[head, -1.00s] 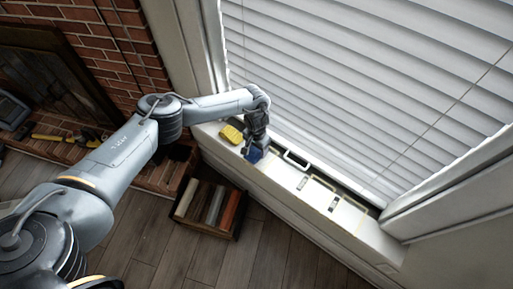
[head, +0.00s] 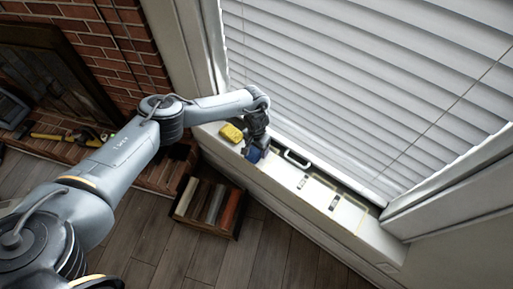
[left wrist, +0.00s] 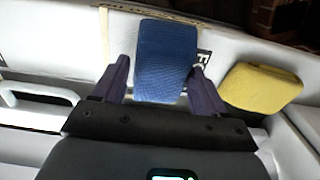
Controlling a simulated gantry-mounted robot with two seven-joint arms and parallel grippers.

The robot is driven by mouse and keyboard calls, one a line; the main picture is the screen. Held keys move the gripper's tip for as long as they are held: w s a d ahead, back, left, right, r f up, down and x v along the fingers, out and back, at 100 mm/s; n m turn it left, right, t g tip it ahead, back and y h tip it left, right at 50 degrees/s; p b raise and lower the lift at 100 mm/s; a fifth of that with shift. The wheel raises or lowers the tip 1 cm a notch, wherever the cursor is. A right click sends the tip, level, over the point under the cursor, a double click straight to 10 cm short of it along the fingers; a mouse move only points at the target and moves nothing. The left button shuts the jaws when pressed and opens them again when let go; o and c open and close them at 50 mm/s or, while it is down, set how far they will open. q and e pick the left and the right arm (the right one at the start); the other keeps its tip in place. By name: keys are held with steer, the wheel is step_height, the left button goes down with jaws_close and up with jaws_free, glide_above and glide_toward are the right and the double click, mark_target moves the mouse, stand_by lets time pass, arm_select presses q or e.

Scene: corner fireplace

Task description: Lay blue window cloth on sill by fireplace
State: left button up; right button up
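The blue cloth (head: 255,155) is at the left end of the white window sill (head: 285,182), partly hidden under my left gripper (head: 256,146). In the left wrist view it is a flat textured blue rectangle (left wrist: 167,55) that appears to lie on the sill, covering part of a black-lettered label. My left gripper's dark fingers (left wrist: 158,75) stand wide apart, one near each side edge of the cloth. The left finger shows a small gap to it; the right finger overlaps its edge in the picture, and contact is unclear. My right gripper is not in view.
A yellow sponge-like pad (head: 232,133) sits close beside the cloth on the sill. A white handle (head: 297,158) and marked rectangles lie along the sill. A dark crate (head: 208,207) stands on the floor below. The brick fireplace (head: 100,50) is at the left.

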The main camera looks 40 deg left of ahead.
arm_select(q)
steer(key=o, duration=0.4)
steer(key=shift+c, duration=0.2)
